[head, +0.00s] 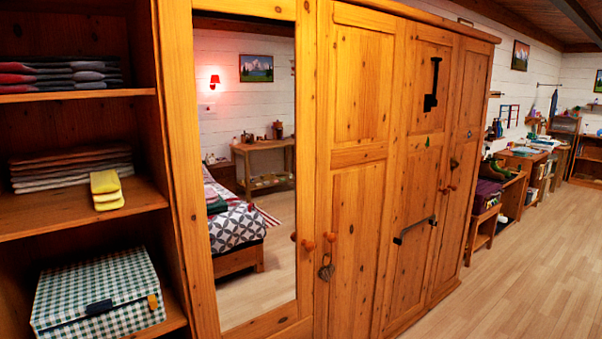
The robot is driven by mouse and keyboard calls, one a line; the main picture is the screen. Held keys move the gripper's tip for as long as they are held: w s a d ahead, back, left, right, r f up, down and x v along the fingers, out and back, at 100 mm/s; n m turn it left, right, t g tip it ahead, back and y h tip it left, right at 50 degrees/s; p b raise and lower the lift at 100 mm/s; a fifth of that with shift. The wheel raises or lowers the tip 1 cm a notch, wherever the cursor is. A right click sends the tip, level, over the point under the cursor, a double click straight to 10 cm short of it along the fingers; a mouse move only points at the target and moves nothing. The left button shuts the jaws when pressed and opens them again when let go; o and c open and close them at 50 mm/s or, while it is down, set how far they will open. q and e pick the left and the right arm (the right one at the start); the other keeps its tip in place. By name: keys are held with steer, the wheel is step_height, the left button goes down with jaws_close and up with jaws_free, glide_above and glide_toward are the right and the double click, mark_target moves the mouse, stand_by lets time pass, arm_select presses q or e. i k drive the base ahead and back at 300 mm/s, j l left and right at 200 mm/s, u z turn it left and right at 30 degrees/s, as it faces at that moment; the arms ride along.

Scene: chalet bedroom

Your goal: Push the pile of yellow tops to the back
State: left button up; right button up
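A small pile of folded yellow tops (106,190) lies on the middle shelf (60,214) of an open wardrobe section at the left of the head view. The pile sits close to the shelf's front edge, at its right part. A wider stack of folded beige and grey cloth (65,170) lies to its left and further back on the same shelf. Neither of my grippers shows in the head view.
A stack of red and grey folded clothes (60,74) lies on the shelf above. A green checked box (97,297) sits on the shelf below. A mirror door (250,170) and closed wooden doors (365,180) stand to the right. The wooden floor (520,290) at right is clear.

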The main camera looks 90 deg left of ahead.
mark_target(107, 186)
steer(key=u, duration=3.85)
